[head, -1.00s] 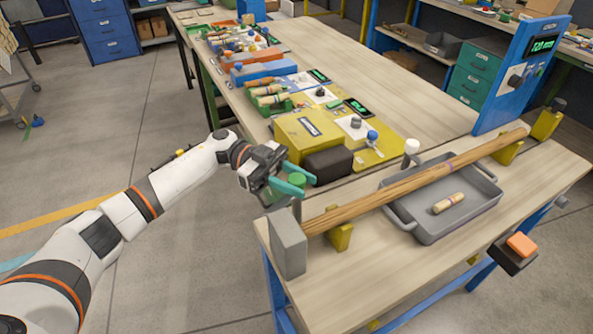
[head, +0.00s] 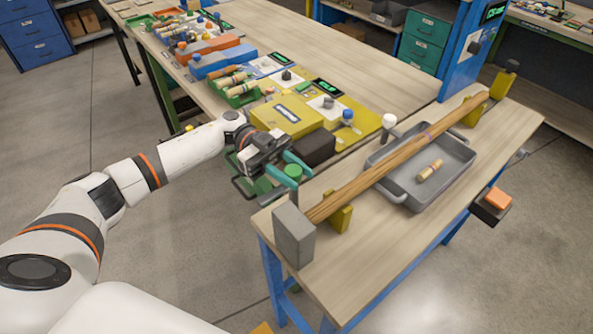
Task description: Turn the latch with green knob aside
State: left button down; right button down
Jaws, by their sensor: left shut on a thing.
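The green knob (head: 293,171) is a short round cap at the near-left corner of the front bench, just behind the grey block (head: 293,238). My left gripper (head: 291,168) is at the knob, its teal fingers on either side of it and shut on it. The rest of the latch is mostly hidden by the fingers and the block, so its exact angle cannot be told. A long wooden pole (head: 390,163) lies in yellow supports (head: 340,218), with its near end by the grey block. My right gripper is not in view.
A grey tray (head: 455,183) with a small wooden piece (head: 429,171) lies under the pole. A white knob (head: 389,121) stands behind it. A yellow box (head: 288,117) and a dark block (head: 316,149) stand close behind my gripper. An orange button (head: 498,198) is at the right edge.

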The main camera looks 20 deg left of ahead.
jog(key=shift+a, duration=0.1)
pick_arm(q)
jog(key=c, duration=1.2)
grip_release()
jog(key=shift+o, duration=0.8)
jog(key=shift+w+a+f, duration=0.1)
jog(key=shift+a, duration=0.15)
jog(key=b+v, duration=0.4)
jog(key=v, duration=0.7)
jog(key=shift+a+b, duration=0.3)
jog(key=shift+b, duration=0.05)
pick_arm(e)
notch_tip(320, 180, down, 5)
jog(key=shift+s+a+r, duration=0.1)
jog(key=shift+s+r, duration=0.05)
